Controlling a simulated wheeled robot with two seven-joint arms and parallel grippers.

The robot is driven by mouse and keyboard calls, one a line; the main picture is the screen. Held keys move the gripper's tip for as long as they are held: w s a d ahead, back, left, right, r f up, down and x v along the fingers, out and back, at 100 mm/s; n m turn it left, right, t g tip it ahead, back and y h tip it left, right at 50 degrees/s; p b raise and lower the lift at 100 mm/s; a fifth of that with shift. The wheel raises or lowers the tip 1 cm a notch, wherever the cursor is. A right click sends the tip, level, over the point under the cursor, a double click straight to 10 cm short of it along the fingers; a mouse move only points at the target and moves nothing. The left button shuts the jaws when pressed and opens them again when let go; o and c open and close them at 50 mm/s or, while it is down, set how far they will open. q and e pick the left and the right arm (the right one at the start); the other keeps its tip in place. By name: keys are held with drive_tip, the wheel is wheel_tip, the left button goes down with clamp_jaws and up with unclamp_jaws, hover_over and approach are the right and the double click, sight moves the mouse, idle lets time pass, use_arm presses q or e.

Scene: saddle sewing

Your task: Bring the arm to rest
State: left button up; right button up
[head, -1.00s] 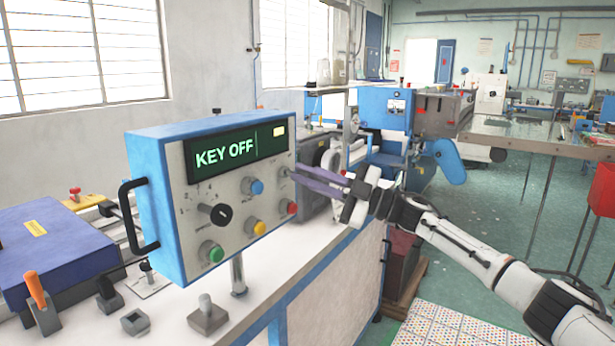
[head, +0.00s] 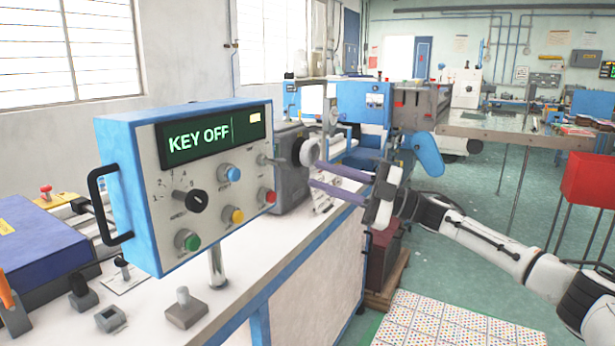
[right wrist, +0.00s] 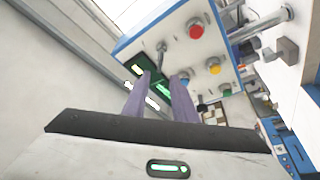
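My right gripper (head: 313,174) is open, its two purple fingers spread apart with nothing between them. In the head view it is to the right of the blue and grey control box (head: 185,185), apart from it. The box's display (head: 210,137) reads "KEY OFF". A black rotary knob (head: 197,201), a small toggle switch (head: 268,160) and blue, red, yellow and green buttons are on its face. The right wrist view shows the fingers (right wrist: 160,92) pointing towards the box face (right wrist: 190,60), with a gap between them. My left gripper is not in view.
The white bench (head: 240,290) carries the box on a metal post, with small fixtures and a dark blue case (head: 38,245) to the left. A blue machine (head: 362,105) stands behind. A red bin (head: 590,180) is at the right.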

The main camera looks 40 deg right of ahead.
drive_tip(key=shift+s+d, duration=0.25)
drive_tip(key=shift+s, duration=0.15)
drive_tip(key=s+a+f+m+h, duration=0.1)
drive_tip(key=a+f+m+h, duration=0.3)
drive_tip(key=f, duration=0.7)
drive_tip(key=s+a+f+m+h, duration=0.1)
drive_tip(key=a+f+m, duration=0.1)
drive_tip(key=a+f, duration=0.7)
drive_tip(key=s+a+f+m+h, duration=0.2)
drive_tip(key=a+f+m, duration=0.1)
drive_tip(key=f, duration=0.9)
drive_tip(key=s+a+f+m+g+h, duration=0.1)
drive_tip(key=s+a+f+m+g, duration=0.1)
drive_tip(key=s+a+f, duration=0.2)
drive_tip(key=s+a+f+m+g+h, duration=0.1)
drive_tip(key=s+a+f+m+g, duration=0.1)
drive_tip(key=s+a+f, duration=0.3)
drive_tip(key=s+a+f+m+g+h, duration=0.1)
drive_tip(key=s+a+f+m+g, duration=0.1)
drive_tip(key=s+f, duration=0.7)
drive_tip(key=s+a+g, duration=0.1)
drive_tip(key=s+a, duration=0.1)
drive_tip(key=s, duration=0.4)
drive_tip(key=shift+a+f+g+h, duration=0.4)
